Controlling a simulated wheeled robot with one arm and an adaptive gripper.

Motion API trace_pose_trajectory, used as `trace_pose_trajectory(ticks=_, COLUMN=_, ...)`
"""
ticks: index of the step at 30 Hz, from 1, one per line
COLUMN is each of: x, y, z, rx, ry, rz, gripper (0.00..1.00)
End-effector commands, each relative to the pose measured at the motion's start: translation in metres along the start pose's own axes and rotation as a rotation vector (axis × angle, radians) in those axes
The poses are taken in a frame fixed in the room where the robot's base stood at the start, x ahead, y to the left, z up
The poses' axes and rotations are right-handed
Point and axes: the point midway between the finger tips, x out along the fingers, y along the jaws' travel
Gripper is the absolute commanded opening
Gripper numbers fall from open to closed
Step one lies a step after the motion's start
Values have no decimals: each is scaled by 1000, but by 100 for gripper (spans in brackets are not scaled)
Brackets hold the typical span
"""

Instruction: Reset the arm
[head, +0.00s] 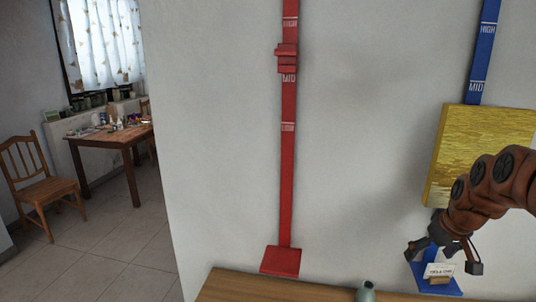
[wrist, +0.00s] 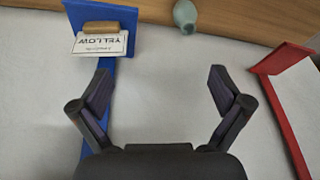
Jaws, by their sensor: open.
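My gripper (head: 441,258) is at the lower right of the head view, at the end of my bent arm, in front of the blue stand. In the wrist view my gripper (wrist: 160,88) has its two dark fingers spread apart with nothing between them. The card (head: 440,270) also shows just below my gripper in the head view. My gripper partly hides the blue base there.
A red stand (head: 287,180) marked MID has a red slider (head: 287,57) above that mark. A yellow panel (head: 480,140) is behind my arm, below the blue post (head: 484,50). A grey-green vase (head: 366,292) is on the wooden surface (head: 240,287). A table (head: 110,138) and chair (head: 42,185) are far left.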

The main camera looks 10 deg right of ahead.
Motion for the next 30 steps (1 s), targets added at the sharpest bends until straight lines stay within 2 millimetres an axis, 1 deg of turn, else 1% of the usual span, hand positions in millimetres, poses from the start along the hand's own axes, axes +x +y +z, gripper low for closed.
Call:
trace_pose_trajectory(ticks=1, x=-4, y=-32, z=4, rx=-32, ry=-21, rz=-15, gripper=100)
trace_pose_trajectory(ticks=2, x=-4, y=-50, z=9, rx=-45, ry=-38, rz=-27, gripper=100)
trace_pose_trajectory(ticks=3, x=-6, y=-72, z=17, rx=-62, ry=-60, rz=-36, gripper=100)
trace_pose_trajectory(ticks=5, x=-9, y=-102, z=30, rx=-81, ry=-93, rz=-50, gripper=100)
trace_pose_trajectory(ticks=6, x=-10, y=-121, z=42, rx=-93, ry=-120, rz=-57, gripper=100)
trace_pose_trajectory(ticks=8, x=-13, y=-147, z=59, rx=-109, ry=-155, rz=-62, gripper=100)
trace_pose_trajectory(ticks=9, x=-14, y=-162, z=73, rx=-118, ry=-181, rz=-65, gripper=100)
trace_pose_trajectory(ticks=11, x=-17, y=-183, z=94, rx=-128, ry=-217, rz=-64, gripper=100)
trace_pose_trajectory(ticks=13, x=-20, y=-204, z=120, rx=-135, ry=-260, rz=-61, gripper=100)
trace_pose_trajectory(ticks=15, x=-23, y=-220, z=147, rx=-138, ry=-301, rz=-51, gripper=100)
trace_pose_trajectory(ticks=17, x=-25, y=-232, z=172, rx=-137, ry=-340, rz=-42, gripper=100)
trace_pose_trajectory(ticks=18, x=-26, y=-238, z=189, rx=-134, ry=-365, rz=-33, gripper=100)
trace_pose_trajectory(ticks=22, x=-30, y=-250, z=238, rx=-116, ry=-432, rz=-6, gripper=100)
trace_pose_trajectory(ticks=24, x=-32, y=-253, z=257, rx=-104, ry=-454, rz=7, gripper=100)
trace_pose_trajectory(ticks=27, x=-33, y=-255, z=278, rx=-87, ry=-483, rz=21, gripper=100)
trace_pose_trajectory(ticks=30, x=-34, y=-255, z=288, rx=-78, ry=-496, rz=29, gripper=100)
